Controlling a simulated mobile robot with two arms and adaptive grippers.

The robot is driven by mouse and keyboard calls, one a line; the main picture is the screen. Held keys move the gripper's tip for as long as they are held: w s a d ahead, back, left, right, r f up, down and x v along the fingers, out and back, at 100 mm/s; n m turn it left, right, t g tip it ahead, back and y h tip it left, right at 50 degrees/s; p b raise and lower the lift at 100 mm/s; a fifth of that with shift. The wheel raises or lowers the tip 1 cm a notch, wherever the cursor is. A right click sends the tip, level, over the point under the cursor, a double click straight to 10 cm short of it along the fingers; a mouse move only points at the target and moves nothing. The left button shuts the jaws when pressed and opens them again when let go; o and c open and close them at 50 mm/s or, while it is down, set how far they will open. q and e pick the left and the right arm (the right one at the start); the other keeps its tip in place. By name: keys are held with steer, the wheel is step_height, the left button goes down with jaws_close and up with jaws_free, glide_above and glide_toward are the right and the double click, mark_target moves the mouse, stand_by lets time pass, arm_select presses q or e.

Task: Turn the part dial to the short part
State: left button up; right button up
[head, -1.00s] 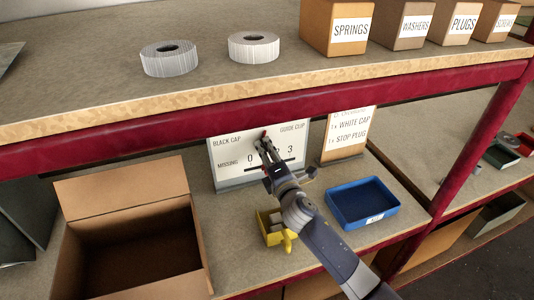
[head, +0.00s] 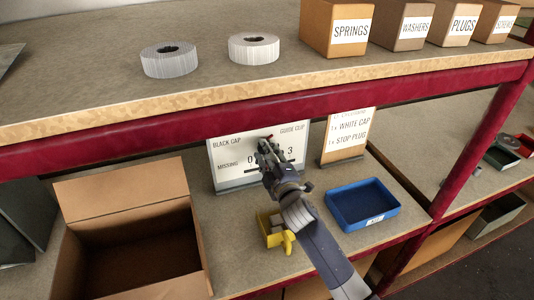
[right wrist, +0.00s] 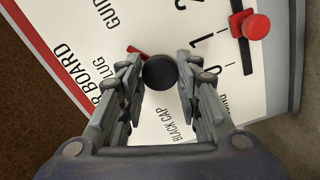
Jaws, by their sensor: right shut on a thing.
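A white board (head: 226,178) with printed labels stands on the lower shelf; it reads "BLACK CAP", "GUIDE CLIP" and "MISSING" with numbers. Its part dial is a round black knob (right wrist: 160,72) with a red pointer (right wrist: 137,50). In the right wrist view the pointer aims up and left, toward the "GUIDE" and "PLUG" print. My right gripper (head: 267,146) is shut on the knob, with a finger on each side; it also shows in the right wrist view (right wrist: 160,80). In the head view the gripper hides most of the dial. My left gripper is out of view.
An order card (head: 344,150) reads "WHITE CAP" and "STOP PLUG". A red slider knob (right wrist: 256,27) sits on the board. A yellow bin (head: 270,236), a blue tray (head: 364,223) and an open cardboard box (head: 125,187) stand nearby. The upper shelf's red beam (head: 150,136) runs close above.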

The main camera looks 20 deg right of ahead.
stand_by(0.4)
steer(key=o, duration=1)
steer(key=shift+o, duration=0.4)
steer(key=shift+w, duration=0.1)
steer(key=s, duration=1.2)
steer(key=shift+d, duration=0.2)
steer(key=shift+s+f, duration=0.1)
